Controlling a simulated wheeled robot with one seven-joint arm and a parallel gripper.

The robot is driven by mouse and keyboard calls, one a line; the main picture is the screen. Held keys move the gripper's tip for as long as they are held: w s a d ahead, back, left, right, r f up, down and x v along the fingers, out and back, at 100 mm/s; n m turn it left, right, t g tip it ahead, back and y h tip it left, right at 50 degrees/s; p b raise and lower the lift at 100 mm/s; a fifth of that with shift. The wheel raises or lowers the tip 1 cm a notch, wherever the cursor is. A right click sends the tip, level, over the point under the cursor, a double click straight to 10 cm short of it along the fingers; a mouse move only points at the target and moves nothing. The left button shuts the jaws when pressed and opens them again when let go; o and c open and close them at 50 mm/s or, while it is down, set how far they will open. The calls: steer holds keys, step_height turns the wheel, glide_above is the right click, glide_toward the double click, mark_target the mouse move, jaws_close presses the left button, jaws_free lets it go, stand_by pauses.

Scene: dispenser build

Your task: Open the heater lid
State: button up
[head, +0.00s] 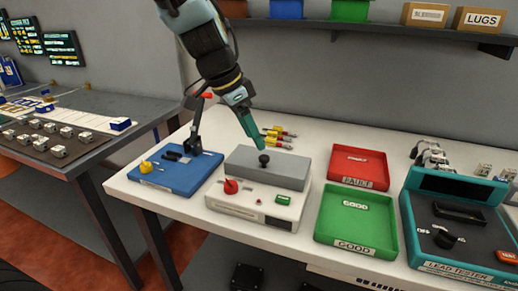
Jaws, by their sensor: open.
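The heater (258,205) is a white box on the white bench, with a red knob and a small green display on its front part. Its grey lid (240,161) lies flat and shut on top. A black knob (264,160) stands up from the lid. My gripper (254,143) comes down from above with teal fingers, its tips just behind and above the black knob. I see no contact with the knob. The fingers overlap in this view, so the gap between them is hard to see. No object shows between them.
A blue device (178,178) with a dark upright lever stands left of the heater. Yellow-and-red leads (280,137) lie behind it. A red FAULT tray (359,181), a green GOOD tray (335,229) and the teal-framed lead tester (455,262) stand to the right.

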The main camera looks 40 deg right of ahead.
mark_target(263, 157)
steer(key=x, duration=0.6)
steer(key=shift+p, duration=0.35)
jaws_close()
stand_by(1.1)
